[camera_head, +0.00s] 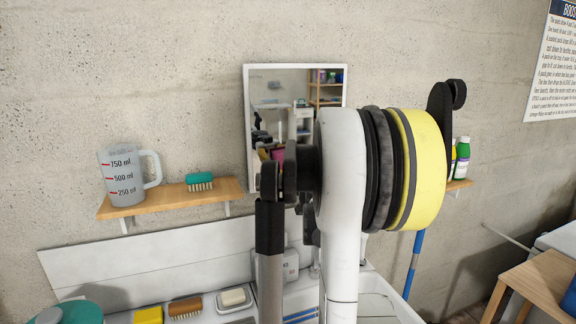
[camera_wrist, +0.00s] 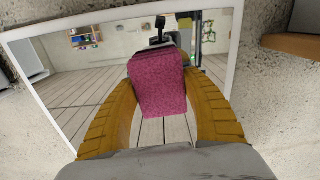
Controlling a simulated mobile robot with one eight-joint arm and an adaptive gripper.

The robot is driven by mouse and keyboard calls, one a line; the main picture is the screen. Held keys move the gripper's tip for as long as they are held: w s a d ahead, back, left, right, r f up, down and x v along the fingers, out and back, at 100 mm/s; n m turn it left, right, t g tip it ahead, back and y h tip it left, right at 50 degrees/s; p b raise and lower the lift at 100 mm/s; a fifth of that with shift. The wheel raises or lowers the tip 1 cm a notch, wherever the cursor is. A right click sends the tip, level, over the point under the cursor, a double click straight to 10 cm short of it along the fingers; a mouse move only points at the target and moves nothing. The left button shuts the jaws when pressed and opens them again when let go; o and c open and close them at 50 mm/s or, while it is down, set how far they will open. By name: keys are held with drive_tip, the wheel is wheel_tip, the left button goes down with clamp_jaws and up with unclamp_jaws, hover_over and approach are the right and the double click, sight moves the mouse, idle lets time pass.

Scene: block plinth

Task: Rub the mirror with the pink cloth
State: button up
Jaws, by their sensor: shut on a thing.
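The mirror (camera_head: 262,118) has a white frame and hangs on the concrete wall, partly hidden behind my arm in the head view. It also fills much of the wrist view (camera_wrist: 72,84). The pink cloth (camera_wrist: 158,88) is between the two yellow-brown fingers of my gripper (camera_wrist: 162,97) in the wrist view. My gripper is shut on the cloth and is in front of the mirror. I cannot tell whether the cloth touches the glass. In the head view my arm hides the gripper's fingers and most of the cloth.
A wooden shelf (camera_head: 160,204) left of the mirror holds a measuring jug (camera_head: 124,178) and a teal brush (camera_head: 200,181). Bottles (camera_head: 461,158) stand on a shelf at right. Below are a yellow sponge (camera_head: 148,315), a brown brush (camera_head: 186,307) and a soap dish (camera_head: 234,299).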

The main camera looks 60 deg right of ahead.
drive_tip(key=shift+s+a+f, duration=0.1)
drive_tip(key=shift+s+a, duration=0.2)
drive_tip(key=shift+a, duration=0.05)
drive_tip(key=shift+v, duration=2.45)
drive_tip(key=v, duration=0.3)
drive_tip(key=shift+p, duration=0.3)
